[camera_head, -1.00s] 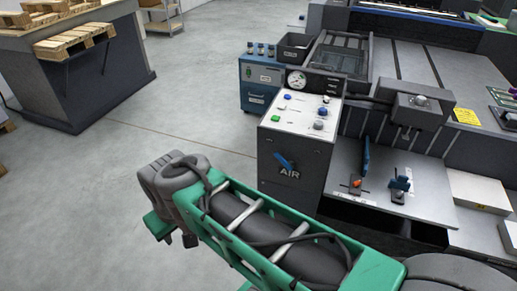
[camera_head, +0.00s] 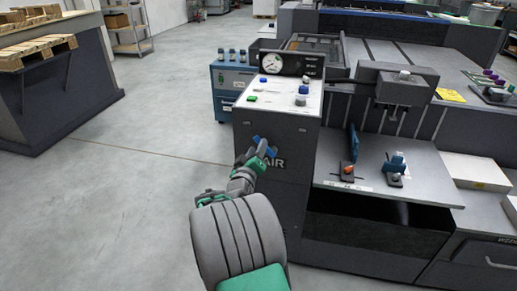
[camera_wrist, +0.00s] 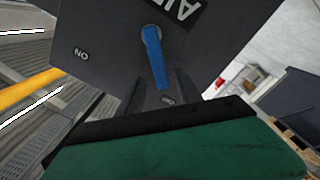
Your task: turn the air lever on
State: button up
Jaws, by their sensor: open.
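The blue air lever (camera_wrist: 154,58) is on the dark front panel of the control cabinet. The wrist view shows it upside down, its handle pointing toward the OFF label (camera_wrist: 167,100), with the ON label (camera_wrist: 81,55) off to the left. My gripper (camera_wrist: 162,78) is open, its dark fingers on either side of the handle's end in the picture. I cannot tell whether they touch it. In the head view my gripper (camera_head: 256,154) is at the panel and partly hides the lever (camera_head: 268,150) and the AIR label (camera_head: 275,163).
The cabinet top (camera_head: 283,93) carries several buttons and a gauge (camera_head: 272,63). A blue cabinet (camera_head: 228,85) stands behind. Open floor (camera_head: 110,190) lies to the left.

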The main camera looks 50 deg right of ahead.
jog(key=x, duration=0.3)
jog(key=shift+c, duration=0.3)
grip_shut()
jog(key=shift+f, duration=0.1)
dwell(1.0)
